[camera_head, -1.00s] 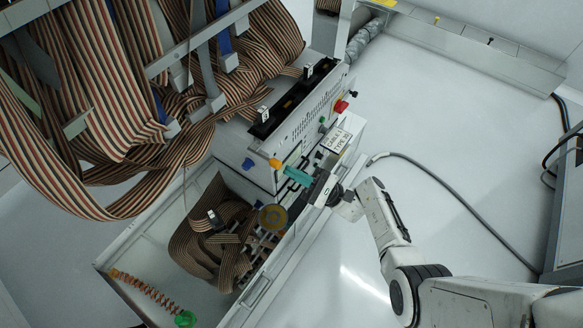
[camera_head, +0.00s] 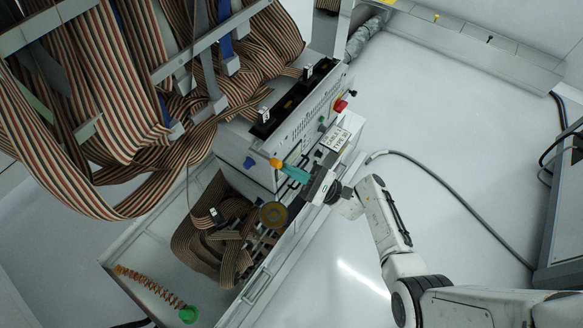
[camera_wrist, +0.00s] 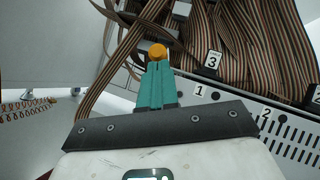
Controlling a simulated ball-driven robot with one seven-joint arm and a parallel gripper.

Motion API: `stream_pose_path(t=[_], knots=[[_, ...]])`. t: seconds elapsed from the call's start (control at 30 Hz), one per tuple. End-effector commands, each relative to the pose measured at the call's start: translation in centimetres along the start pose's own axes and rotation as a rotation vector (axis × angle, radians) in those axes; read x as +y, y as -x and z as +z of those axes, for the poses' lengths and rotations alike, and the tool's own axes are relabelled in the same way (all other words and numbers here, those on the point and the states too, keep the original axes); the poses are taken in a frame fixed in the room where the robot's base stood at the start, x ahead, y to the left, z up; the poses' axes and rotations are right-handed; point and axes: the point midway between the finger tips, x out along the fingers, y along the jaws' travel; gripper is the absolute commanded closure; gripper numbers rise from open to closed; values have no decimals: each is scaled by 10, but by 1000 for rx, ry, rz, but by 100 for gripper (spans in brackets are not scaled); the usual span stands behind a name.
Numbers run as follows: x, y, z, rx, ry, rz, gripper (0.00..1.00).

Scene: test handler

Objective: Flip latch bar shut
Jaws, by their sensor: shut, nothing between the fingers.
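An orange rounded knob (camera_head: 275,162) shows at the near lower edge of the white test handler (camera_head: 313,118). It also shows in the wrist view (camera_wrist: 157,51), just past my fingertips. It may be the end of the latch bar; the rest of the bar is not clear to me. My gripper (camera_head: 284,167) has teal fingers pressed together and empty. In the wrist view, my fingertips (camera_wrist: 157,66) lie right below the knob, touching it or nearly so. My fingers cover what lies behind them.
Striped ribbon cables (camera_head: 150,120) hang at the upper left. An open tray (camera_head: 140,268) below holds coiled ribbon and an orange spring (camera_head: 150,286). A brass disc (camera_head: 273,215) sits close below my gripper. A grey hose (camera_head: 440,185) crosses the clear white floor at right.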

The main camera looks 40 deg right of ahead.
Motion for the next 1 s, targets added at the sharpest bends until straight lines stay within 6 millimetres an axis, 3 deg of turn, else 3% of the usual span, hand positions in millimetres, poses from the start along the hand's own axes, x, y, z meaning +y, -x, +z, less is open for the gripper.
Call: stream_pose_path(t=[0.67, 1.0], knots=[[-6, -7, 11, 78, -29, 28, 100], [-15, -18, 27, 184, -67, 68, 100]])
